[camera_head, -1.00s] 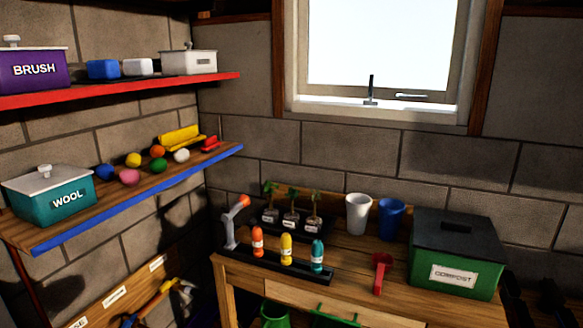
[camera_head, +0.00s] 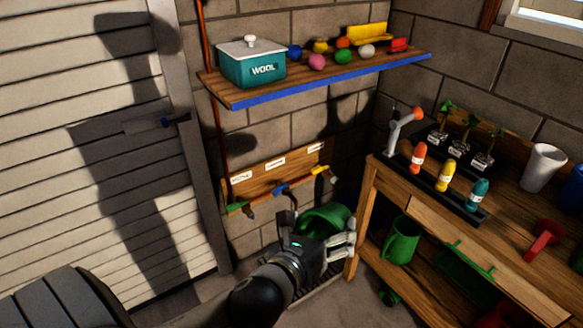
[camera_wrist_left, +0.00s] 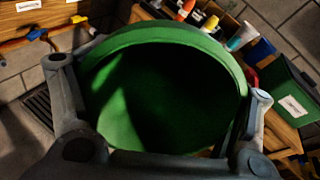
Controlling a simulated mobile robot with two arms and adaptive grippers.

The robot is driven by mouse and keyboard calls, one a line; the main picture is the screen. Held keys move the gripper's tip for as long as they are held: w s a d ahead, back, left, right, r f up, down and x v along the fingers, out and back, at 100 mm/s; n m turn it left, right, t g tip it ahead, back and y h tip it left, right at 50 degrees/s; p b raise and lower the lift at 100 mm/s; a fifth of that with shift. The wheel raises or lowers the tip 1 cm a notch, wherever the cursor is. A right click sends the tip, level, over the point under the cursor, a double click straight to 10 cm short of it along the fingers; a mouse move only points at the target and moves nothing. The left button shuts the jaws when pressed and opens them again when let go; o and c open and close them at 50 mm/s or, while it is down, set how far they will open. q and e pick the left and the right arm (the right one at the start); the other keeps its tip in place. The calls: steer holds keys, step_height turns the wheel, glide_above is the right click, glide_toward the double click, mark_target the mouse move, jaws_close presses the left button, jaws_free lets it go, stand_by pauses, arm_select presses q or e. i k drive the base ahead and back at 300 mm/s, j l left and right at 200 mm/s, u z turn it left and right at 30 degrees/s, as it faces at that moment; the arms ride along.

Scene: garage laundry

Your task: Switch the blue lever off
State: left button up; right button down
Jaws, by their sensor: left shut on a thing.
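My left gripper (camera_head: 318,232) is shut on a green round container (camera_head: 325,216), low in front of the wall and left of the bench. In the left wrist view the container (camera_wrist_left: 150,38) lies between the two grey fingers (camera_wrist_left: 160,112), its dark open mouth facing the camera. My right gripper is not in view.
A wooden bench (camera_head: 375,180) with bottles and plants stands at the right, a green watering can (camera_head: 400,240) under it. Floor shows near the door.

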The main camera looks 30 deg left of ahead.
mark_target(279, 188)
steer(key=u, duration=1.6)
steer(key=i+l, duration=0.1)
steer(key=i, duration=0.8)
